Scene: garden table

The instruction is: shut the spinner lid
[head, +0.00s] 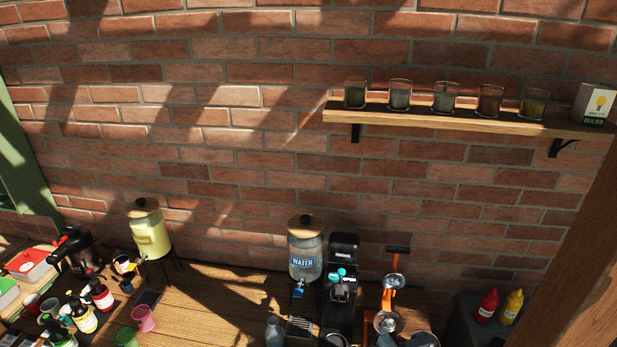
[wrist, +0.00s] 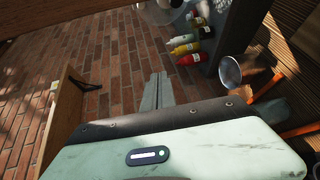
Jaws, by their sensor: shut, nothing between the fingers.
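I cannot make out the spinner or its lid for certain in either view. A clear, rounded vessel (wrist: 166,10) is cut off by the top edge of the wrist view, and I cannot tell whether it is the spinner. My gripper (wrist: 160,76) shows in the wrist view as two grey fingers lying side by side, shut and empty, pointing up the picture over brick. The fingers are apart from the vessel in the picture. My gripper is not in the head view.
In the wrist view, squeeze bottles (wrist: 187,48) and a metal cup (wrist: 230,70) lie right of the fingers, a wooden panel (wrist: 66,105) left. In the head view, a water dispenser (head: 305,250), black machine (head: 343,255) and orange press (head: 393,283) crowd the tabletop; a shelf (head: 440,116) hangs above.

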